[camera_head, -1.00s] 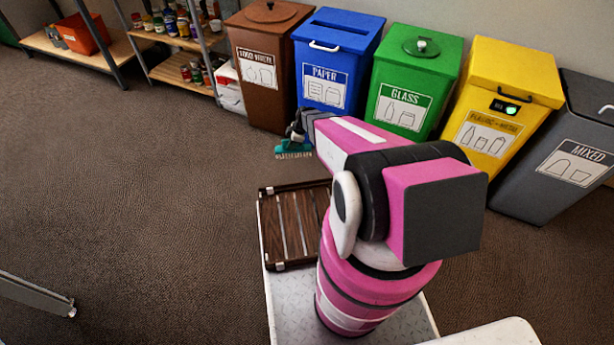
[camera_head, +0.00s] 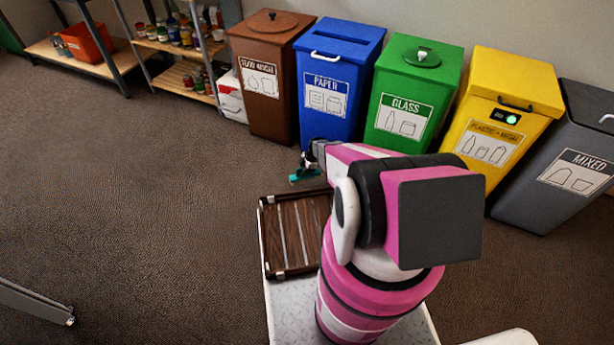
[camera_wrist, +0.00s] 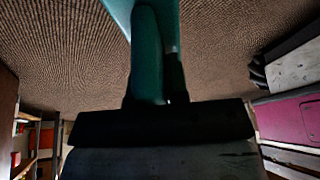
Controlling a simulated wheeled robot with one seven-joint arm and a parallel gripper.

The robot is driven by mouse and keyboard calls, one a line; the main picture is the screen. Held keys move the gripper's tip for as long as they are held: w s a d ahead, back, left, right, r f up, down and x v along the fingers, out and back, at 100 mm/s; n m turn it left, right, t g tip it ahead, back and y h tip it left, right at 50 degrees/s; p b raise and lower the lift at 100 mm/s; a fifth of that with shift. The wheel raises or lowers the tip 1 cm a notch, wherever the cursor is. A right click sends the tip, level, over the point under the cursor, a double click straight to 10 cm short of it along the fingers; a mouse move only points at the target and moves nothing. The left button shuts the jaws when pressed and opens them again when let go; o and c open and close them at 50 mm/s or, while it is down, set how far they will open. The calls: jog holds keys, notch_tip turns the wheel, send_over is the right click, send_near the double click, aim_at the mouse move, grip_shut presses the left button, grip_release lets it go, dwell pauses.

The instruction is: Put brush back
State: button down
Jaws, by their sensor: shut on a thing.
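The brush (camera_head: 304,175) has a teal head, and in the head view it hangs at the end of my arm, just beyond the wooden slatted tray on my base. My gripper (camera_head: 314,156) is shut on it, though my pink arm hides most of the gripper. In the wrist view, the brush's teal body (camera_wrist: 147,55) rises from the dark jaws of my gripper (camera_wrist: 155,104). Its upper part is cut off by the picture's top edge. The brush appears to be held over brown carpet.
Brown (camera_head: 264,110), blue (camera_head: 318,120), green (camera_head: 389,142), yellow (camera_head: 474,175) and grey (camera_head: 538,205) bins stand along the wall. Shelves with an orange box (camera_head: 88,42) and jars stand at the back left. The slatted tray (camera_head: 285,271) is empty.

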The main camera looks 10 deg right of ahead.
jog(key=shift+w+d+f, duration=0.75)
jog(key=shift+w+d, duration=0.1)
jog(key=shift+d, duration=0.05)
jog(key=shift+f, duration=1.95)
jog(key=shift+f, duration=0.15)
jog(key=c, duration=1.1)
grip_release()
